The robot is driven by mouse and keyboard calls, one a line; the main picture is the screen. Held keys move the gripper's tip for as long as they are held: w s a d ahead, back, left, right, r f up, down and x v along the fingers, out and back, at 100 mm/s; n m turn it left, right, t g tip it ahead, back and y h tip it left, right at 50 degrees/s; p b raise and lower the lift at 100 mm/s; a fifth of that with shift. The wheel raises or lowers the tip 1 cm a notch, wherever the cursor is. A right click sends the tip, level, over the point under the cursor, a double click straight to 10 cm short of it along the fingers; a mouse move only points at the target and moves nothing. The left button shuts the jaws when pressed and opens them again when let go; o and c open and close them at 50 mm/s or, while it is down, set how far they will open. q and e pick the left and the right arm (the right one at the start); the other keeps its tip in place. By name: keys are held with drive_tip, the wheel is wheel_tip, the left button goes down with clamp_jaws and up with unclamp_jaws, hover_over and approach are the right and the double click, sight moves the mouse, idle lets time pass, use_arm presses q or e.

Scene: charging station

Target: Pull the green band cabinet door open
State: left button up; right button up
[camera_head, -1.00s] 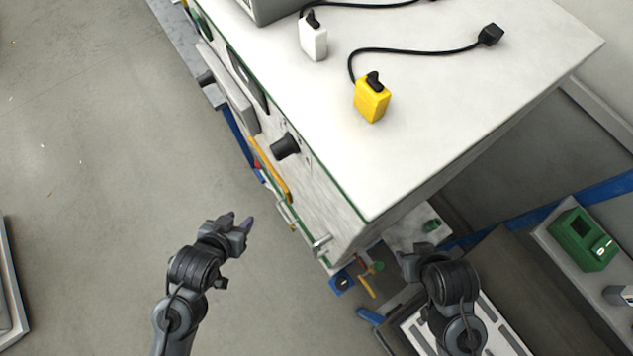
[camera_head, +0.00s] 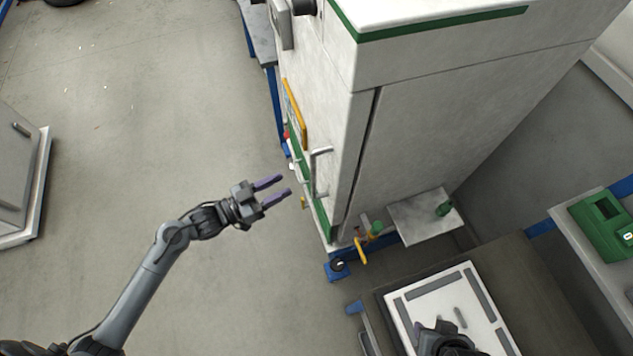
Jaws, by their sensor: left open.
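The cabinet (camera_head: 345,120) is tall and white-grey, with a green band (camera_head: 322,218) low along its front, which faces left. A silver bar handle (camera_head: 317,172) stands out from that front near the right corner. The door looks shut, though the front shows only at a steep angle. My left gripper (camera_head: 284,186) is open and empty, with its two purple fingers pointing right toward the handle. A gap shows between the fingertips and the handle.
A yellow-handled valve (camera_head: 361,249) and a small grey shelf (camera_head: 415,218) sit by the cabinet's foot. A white slotted panel (camera_head: 480,295) lies at the lower right, and a green device (camera_head: 603,225) stands at the right. The floor (camera_head: 180,100) left of the cabinet is clear.

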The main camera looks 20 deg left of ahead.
sight(313, 169)
use_arm(q)
drive_tip(key=p+x, duration=0.1)
drive_tip(key=x, duration=1)
drive_tip(key=shift+p, duration=0.35)
use_arm(e)
drive_tip(key=shift+r, duration=0.7)
use_arm(q)
clamp_jaws()
use_arm(e)
drive_tip(key=shift+a, duration=0.1)
